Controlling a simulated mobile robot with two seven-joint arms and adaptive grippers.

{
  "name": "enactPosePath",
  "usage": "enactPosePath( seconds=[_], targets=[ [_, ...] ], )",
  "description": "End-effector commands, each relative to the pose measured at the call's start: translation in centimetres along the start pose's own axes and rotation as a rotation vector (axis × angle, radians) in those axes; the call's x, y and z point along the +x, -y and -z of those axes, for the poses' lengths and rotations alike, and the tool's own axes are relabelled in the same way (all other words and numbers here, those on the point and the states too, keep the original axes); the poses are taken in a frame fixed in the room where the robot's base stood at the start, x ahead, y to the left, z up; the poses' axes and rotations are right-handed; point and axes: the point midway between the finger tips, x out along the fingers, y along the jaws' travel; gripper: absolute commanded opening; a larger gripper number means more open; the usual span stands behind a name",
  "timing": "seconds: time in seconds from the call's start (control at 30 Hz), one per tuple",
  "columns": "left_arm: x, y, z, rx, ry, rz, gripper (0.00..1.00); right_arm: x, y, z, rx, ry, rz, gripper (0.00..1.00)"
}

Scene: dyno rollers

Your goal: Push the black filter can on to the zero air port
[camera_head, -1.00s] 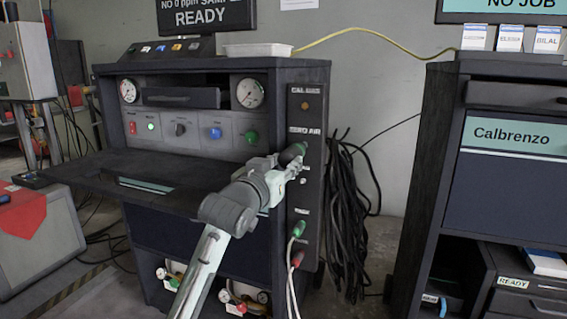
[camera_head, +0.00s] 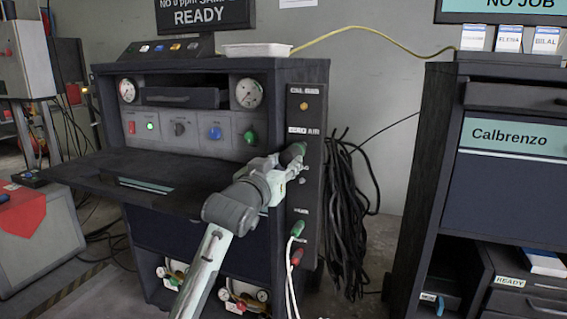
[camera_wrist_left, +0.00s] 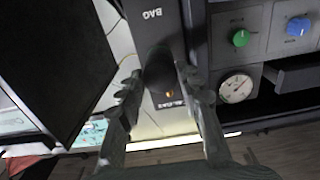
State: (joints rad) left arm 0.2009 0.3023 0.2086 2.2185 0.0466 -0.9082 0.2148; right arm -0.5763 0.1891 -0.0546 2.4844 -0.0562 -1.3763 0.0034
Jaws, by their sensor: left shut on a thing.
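My left gripper (camera_head: 291,160) is shut on the black filter can (camera_head: 291,154) in front of the dark side panel (camera_head: 313,185) of the bench. The can is just below the ZERO AIR label (camera_head: 304,131), with a bit of green showing beside it. The zero air port is hidden behind the can and fingers, so I cannot tell if the can touches it. In the left wrist view the can (camera_wrist_left: 160,72) sits between both fingers, pointing at the panel. My right gripper is not in view.
An amber CAL GAS fitting (camera_head: 304,106) is above on the same panel. Green (camera_head: 298,228) and red (camera_head: 296,257) plugs with white hoses are below. Black cables (camera_head: 347,215) hang to the right. An open shelf (camera_head: 130,180) juts out left of my arm.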

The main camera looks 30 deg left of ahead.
Motion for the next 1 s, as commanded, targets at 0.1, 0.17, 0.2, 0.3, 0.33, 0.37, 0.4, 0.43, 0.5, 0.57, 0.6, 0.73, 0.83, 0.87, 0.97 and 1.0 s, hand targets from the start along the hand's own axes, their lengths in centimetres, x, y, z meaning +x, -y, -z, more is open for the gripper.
enactPosePath(
  seconds=[0.1,0.17,0.2,0.3,0.33,0.37,0.4,0.43,0.5,0.57,0.6,0.73,0.83,0.87,0.97,1.0],
  targets=[
    [0.2,0.0,0.1,0.000,-0.001,0.000,0.00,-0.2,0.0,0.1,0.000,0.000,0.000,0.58],
    [0.3,0.0,0.1,0.000,-0.001,0.000,0.36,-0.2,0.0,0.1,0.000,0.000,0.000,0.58],
    [0.3,0.0,0.0,0.000,-0.002,0.000,0.41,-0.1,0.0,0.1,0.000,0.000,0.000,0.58],
    [0.3,0.0,0.1,0.000,-0.001,0.000,0.53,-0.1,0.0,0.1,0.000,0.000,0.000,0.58],
    [0.3,0.0,0.0,0.000,-0.001,0.000,0.57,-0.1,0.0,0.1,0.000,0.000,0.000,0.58],
    [0.3,0.0,0.0,0.000,-0.001,0.000,0.59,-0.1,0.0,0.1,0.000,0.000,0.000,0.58],
    [0.3,0.0,0.0,0.000,-0.001,0.000,0.59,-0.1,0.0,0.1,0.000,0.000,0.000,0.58],
    [0.3,0.0,0.0,0.000,-0.001,0.000,0.59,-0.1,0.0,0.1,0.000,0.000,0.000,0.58],
    [0.3,0.0,0.0,0.000,-0.001,0.000,0.59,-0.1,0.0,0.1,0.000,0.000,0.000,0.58],
    [0.3,0.0,0.0,0.000,-0.001,0.000,0.59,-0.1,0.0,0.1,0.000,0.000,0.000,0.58],
    [0.3,0.0,0.0,0.000,0.001,0.000,0.59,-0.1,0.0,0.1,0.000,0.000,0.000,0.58],
    [-0.5,0.0,0.0,0.000,0.000,0.000,0.59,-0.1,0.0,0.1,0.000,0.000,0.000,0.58],
    [-1.9,0.0,-0.1,0.000,0.000,0.000,0.59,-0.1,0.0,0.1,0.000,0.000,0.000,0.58],
    [-2.5,0.0,-0.1,0.000,0.000,0.000,0.59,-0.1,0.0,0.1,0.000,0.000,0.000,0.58],
    [-4.2,0.0,-0.1,0.000,0.001,-0.001,0.59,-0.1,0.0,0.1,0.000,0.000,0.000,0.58],
    [-4.9,0.0,-0.1,0.000,0.001,0.000,0.59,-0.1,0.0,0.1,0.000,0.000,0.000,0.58]
  ],
)
